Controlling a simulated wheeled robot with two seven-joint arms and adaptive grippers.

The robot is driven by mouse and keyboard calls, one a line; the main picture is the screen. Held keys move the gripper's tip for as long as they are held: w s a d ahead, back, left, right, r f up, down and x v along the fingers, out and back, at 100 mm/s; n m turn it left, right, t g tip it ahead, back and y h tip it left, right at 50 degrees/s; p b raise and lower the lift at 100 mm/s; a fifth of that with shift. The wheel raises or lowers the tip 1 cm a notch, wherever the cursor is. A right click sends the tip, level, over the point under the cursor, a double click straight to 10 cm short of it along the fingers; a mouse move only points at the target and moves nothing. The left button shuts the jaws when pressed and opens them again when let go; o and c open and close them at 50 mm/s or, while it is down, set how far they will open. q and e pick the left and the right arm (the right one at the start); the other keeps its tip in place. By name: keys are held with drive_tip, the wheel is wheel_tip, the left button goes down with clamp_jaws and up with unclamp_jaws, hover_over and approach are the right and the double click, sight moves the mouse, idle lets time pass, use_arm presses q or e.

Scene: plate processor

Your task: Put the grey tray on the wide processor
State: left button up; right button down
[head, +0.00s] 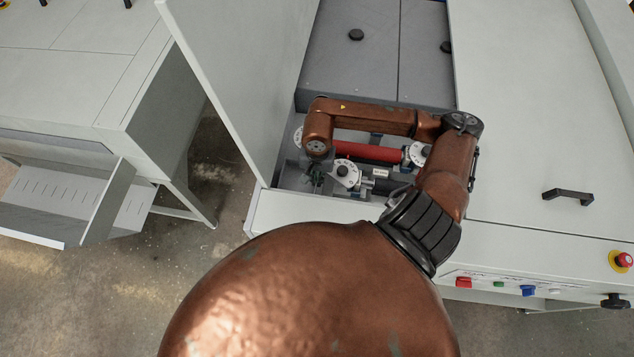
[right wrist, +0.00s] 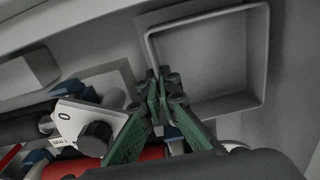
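The grey tray (right wrist: 222,108) shows in the right wrist view as an open, square-rimmed box at the upper right. My right gripper (right wrist: 157,80) has its green fingers drawn together at the tray's left wall, and they appear closed on that wall. In the head view my right gripper (head: 316,177) points down into the open bay of the large pale processor (head: 525,100), beside its rollers. I cannot clearly make out the tray in the head view. My left gripper is not in view.
In the bay are a red roller (head: 368,152) and a white dial plate with a black knob (head: 345,172). A raised panel (head: 235,70) stands left of the bay. Another machine with a slotted shelf (head: 65,200) is at the left. Control buttons line the front edge.

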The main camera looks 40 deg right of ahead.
drive_tip(key=shift+s+f, duration=0.25)
drive_tip(key=shift+f, duration=0.9)
drive_tip(key=shift+w+f, duration=0.1)
drive_tip(key=shift+f, duration=0.4)
drive_tip(key=c, duration=2.2)
unclamp_jaws()
drive_tip(key=shift+r, duration=0.1)
drive_tip(key=shift+c, duration=0.2)
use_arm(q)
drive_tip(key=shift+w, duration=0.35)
use_arm(e)
drive_tip(key=shift+o, duration=0.4)
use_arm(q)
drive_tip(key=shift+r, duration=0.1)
